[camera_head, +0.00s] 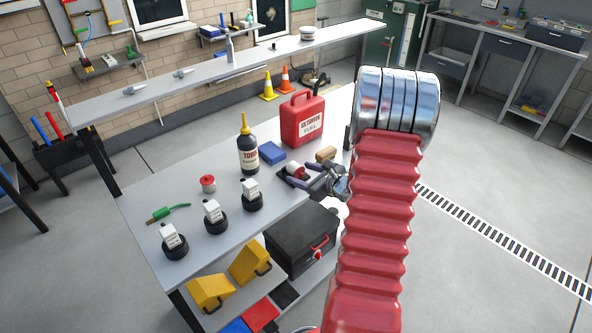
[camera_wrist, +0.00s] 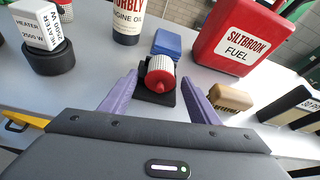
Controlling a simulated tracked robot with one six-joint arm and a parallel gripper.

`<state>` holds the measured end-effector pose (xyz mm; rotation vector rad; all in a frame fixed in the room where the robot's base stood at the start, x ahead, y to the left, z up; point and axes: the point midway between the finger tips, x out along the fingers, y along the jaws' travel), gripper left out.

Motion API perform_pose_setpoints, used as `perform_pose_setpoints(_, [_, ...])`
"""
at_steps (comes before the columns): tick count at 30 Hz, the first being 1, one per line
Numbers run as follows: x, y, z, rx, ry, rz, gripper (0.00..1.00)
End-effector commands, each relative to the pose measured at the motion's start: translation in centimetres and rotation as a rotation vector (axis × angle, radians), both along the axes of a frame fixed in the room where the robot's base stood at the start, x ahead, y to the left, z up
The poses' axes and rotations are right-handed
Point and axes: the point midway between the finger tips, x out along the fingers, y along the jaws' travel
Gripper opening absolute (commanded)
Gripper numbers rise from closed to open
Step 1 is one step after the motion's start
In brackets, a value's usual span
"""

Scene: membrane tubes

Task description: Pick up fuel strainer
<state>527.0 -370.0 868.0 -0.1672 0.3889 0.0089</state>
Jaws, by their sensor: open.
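My gripper (camera_wrist: 157,84) has two purple fingers spread apart, one on each side of the strainer, with gaps visible. In the head view my gripper (camera_head: 301,173) reaches in from the right, low over the bench. Nothing is held between the fingers.
A blue block (camera_head: 272,152), an oil bottle (camera_head: 247,150) and a red fuel can (camera_head: 302,119) stand behind. Several white heater boxes (camera_head: 212,211) and a red reel (camera_head: 207,183) are leftward.

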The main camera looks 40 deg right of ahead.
Motion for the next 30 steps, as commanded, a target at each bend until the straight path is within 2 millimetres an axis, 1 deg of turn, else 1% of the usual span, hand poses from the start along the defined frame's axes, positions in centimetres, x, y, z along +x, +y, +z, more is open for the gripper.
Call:
perform_pose_setpoints(7, [-0.01,0.00,0.02,0.000,0.000,0.000,0.55])
perform_pose_setpoints(24, [-0.02,-0.01,0.02,0.000,0.000,0.000,0.16])
perform_pose_setpoints(30, [-0.02,-0.02,0.05,0.000,0.000,0.000,0.16])
